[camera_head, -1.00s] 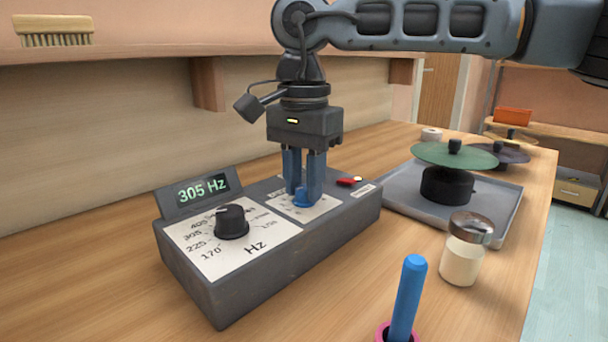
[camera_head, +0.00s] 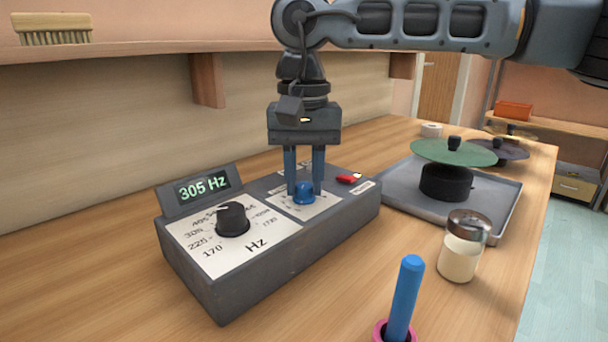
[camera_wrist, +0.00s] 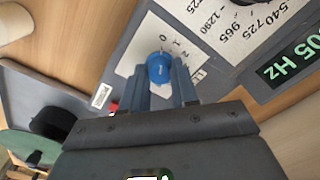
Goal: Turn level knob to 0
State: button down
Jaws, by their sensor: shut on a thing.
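The blue level knob (camera_head: 304,192) stands on a small white scale plate on the grey control box (camera_head: 262,271). In the wrist view the blue knob (camera_wrist: 159,67) sits between the blue fingers, near the printed scale digits, with 0 the clearest. My gripper (camera_head: 304,187) points straight down and is shut on the knob from both sides. It also shows in the wrist view (camera_wrist: 160,80). The knob's exact pointer direction is hard to make out.
A black Hz knob (camera_head: 232,219) and a display (camera_head: 203,187) reading 305 Hz are left of my gripper. A red switch (camera_head: 348,179) is close on the right. A tray (camera_head: 479,217) with a green disc (camera_head: 453,151), a jar (camera_head: 461,250) and a blue stick (camera_head: 405,297) stand further right.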

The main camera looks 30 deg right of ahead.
aim_at(304, 184)
dwell(0.4)
jog(key=c, duration=0.9)
grip_release()
jog(key=shift+o, duration=0.2)
jog(key=shift+r+p, duration=0.4)
jog(key=shift+r, duration=3.55)
